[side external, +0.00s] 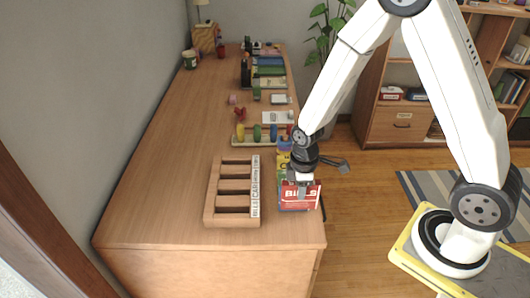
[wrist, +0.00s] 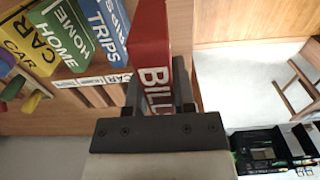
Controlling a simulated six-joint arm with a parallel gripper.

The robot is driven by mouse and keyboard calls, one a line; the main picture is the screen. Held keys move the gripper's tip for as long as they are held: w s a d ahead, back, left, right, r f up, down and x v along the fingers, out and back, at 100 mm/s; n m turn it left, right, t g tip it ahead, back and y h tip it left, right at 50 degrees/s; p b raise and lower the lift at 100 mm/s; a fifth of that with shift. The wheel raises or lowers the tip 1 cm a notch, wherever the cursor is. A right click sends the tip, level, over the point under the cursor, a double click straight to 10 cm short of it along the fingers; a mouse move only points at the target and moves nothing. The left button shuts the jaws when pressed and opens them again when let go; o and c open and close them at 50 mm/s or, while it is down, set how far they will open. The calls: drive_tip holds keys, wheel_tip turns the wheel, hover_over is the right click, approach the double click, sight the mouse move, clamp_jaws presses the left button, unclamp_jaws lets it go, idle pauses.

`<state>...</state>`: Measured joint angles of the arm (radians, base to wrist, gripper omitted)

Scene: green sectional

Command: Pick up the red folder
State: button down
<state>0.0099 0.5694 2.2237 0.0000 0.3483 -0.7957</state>
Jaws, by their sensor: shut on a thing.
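The red folder (side external: 300,195), marked with white letters that read like "BILLS", is at the right front part of the long wooden table. My gripper (side external: 301,184) comes down on it from above and is shut on it. In the wrist view the red folder (wrist: 151,60) is between the two dark fingers of my gripper (wrist: 160,95), its lettering partly covered. I cannot tell whether the folder is clear of the tabletop. Blue, green and yellow folders marked TRIPS (wrist: 103,25), HOME (wrist: 68,35) and CAR (wrist: 28,42) stand beside it in the wrist view.
A wooden rack (side external: 234,222) with several slots and a label strip lies left of the folder. Several coloured pegs (side external: 257,132) stand behind it. The table's (side external: 165,170) left side is bare. The table's right edge is close to the folder.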

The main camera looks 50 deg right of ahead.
drive_tip(key=shift+r, duration=0.15)
drive_tip(key=shift+w, duration=0.1)
idle(0.5)
drive_tip(key=shift+w+a, duration=0.2)
drive_tip(key=shift+w, duration=0.25)
drive_tip(key=w+a, duration=1)
drive_tip(key=w, duration=0.5)
drive_tip(key=shift+a+r, duration=0.3)
drive_tip(key=shift+s+f, duration=0.1)
drive_tip(key=shift+f, duration=0.2)
drive_tip(key=shift+f, duration=4.3)
drive_tip(key=shift+f, duration=0.1)
